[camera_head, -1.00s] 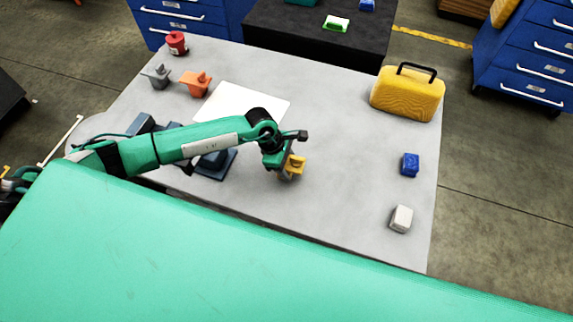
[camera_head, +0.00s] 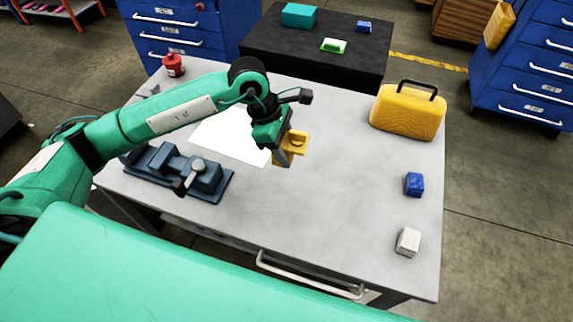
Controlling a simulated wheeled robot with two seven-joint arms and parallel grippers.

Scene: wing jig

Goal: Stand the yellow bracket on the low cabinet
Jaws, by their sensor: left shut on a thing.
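The yellow bracket (camera_head: 296,146) is in my left gripper (camera_head: 284,153), which is shut on it. They are above the grey worktable, near the right edge of the white sheet, and the bracket appears clear of the tabletop. The gripper hides part of the bracket. The low cabinet (camera_head: 278,53) with a black top stands behind the table, farther away than the bracket. My right gripper is not in view.
On the cabinet stand a teal box (camera_head: 299,15), a green-and-white item (camera_head: 334,45) and a blue block (camera_head: 364,27).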

